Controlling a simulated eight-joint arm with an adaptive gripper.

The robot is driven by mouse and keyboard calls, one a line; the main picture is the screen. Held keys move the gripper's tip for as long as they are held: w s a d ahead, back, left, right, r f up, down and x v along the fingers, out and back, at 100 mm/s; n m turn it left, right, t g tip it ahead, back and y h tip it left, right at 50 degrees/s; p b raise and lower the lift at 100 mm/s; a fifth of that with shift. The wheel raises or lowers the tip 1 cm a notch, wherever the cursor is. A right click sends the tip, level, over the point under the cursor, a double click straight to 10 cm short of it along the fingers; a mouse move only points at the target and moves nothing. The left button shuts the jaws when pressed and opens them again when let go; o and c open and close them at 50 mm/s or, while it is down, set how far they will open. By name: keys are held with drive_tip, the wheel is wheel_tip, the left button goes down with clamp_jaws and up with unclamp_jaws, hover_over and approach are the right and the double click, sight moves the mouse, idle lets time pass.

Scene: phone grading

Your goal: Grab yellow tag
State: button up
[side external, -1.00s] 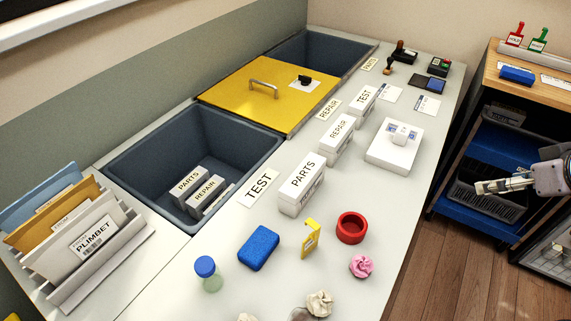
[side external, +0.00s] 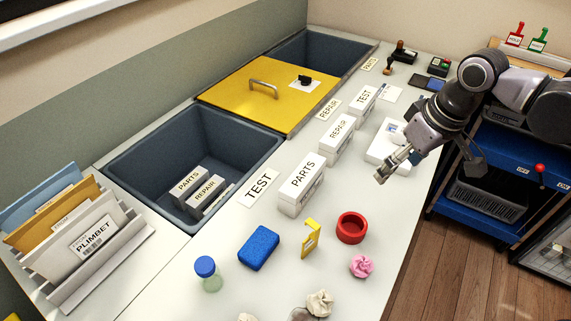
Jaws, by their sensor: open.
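The yellow tag (side external: 310,238) stands upright on the white counter, between the blue sponge and the red ring. It looks like a small yellow frame with a pale label. My gripper (side external: 384,170) is open and empty. It is above the right part of the counter, in front of the white device, up and to the right of the yellow tag and well apart from it.
A blue sponge (side external: 259,247), a red ring (side external: 352,228) and a pink crumpled ball (side external: 361,266) surround the tag. A white PARTS box (side external: 301,186) stands behind it. A blue-capped jar (side external: 207,273) and a pale crumpled ball (side external: 320,303) are nearer the front.

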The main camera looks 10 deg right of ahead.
sight(310, 223)
drive_tip(key=a+f+n+g, duration=0.1)
drive_tip(key=a+f, duration=0.2)
drive_tip(key=a, duration=0.2)
drive_tip(key=a+f+n+g, duration=0.1)
drive_tip(key=a+f, duration=0.2)
drive_tip(key=a, duration=0.3)
drive_tip(key=a+f+h, duration=0.1)
drive_tip(key=a+f, duration=0.2)
drive_tip(key=a, duration=0.2)
drive_tip(key=shift+s+a+f+n+g, duration=0.1)
drive_tip(key=shift+s+a+n+g, duration=0.15)
drive_tip(key=shift+a+n+g, duration=0.15)
wheel_tip(310, 223, down, 4)
drive_tip(key=shift+f, duration=0.2)
drive_tip(key=shift+d+f, duration=0.15)
drive_tip(key=shift+f, duration=1.45)
drive_tip(key=shift+d+f, duration=0.1)
drive_tip(key=shift+f, duration=1.5)
drive_tip(key=shift+s, duration=0.1)
drive_tip(key=c, duration=1)
